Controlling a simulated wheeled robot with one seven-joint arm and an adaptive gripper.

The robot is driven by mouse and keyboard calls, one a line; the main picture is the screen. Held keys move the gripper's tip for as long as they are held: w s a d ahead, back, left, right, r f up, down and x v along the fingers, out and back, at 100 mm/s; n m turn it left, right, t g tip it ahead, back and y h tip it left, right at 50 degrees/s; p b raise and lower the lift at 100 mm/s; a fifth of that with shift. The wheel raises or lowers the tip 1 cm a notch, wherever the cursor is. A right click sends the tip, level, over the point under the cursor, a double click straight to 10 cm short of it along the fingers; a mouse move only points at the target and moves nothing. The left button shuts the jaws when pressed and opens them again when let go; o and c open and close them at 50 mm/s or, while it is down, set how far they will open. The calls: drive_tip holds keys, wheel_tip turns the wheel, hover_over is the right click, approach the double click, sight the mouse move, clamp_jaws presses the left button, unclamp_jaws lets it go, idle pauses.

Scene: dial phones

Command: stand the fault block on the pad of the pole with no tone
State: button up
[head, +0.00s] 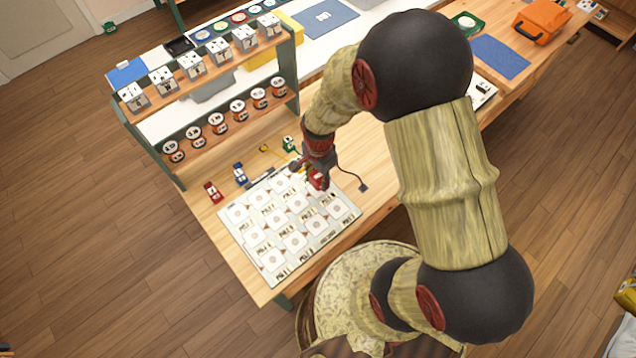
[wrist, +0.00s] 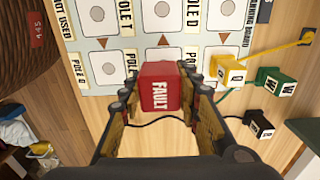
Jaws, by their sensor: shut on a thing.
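The red fault block (wrist: 158,88), with FAULT in white letters, is between the fingers of my gripper (wrist: 158,98) in the wrist view. The gripper is shut on it. In the head view my gripper (head: 316,172) is over the far right part of the white learning board (head: 272,277), and the block shows as a small red patch (head: 319,181). The board bears rows of white square pads with pole labels. In the wrist view, pads (wrist: 163,18) lie beyond the block; one is labelled NOT USED. I cannot tell which pole has no tone.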

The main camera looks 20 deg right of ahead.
sight(318, 182)
drive_tip(key=shift+w+f, duration=0.3)
drive_tip(key=shift+f, duration=0.15)
drive_tip(key=shift+w+f+b, duration=0.1)
drive_tip(key=shift+f+b, duration=0.35)
drive_tip(key=shift+f, duration=1)
drive_tip(key=shift+f, duration=0.15)
drive_tip(key=o, duration=1.2)
drive_tip(key=shift+c, duration=0.2)
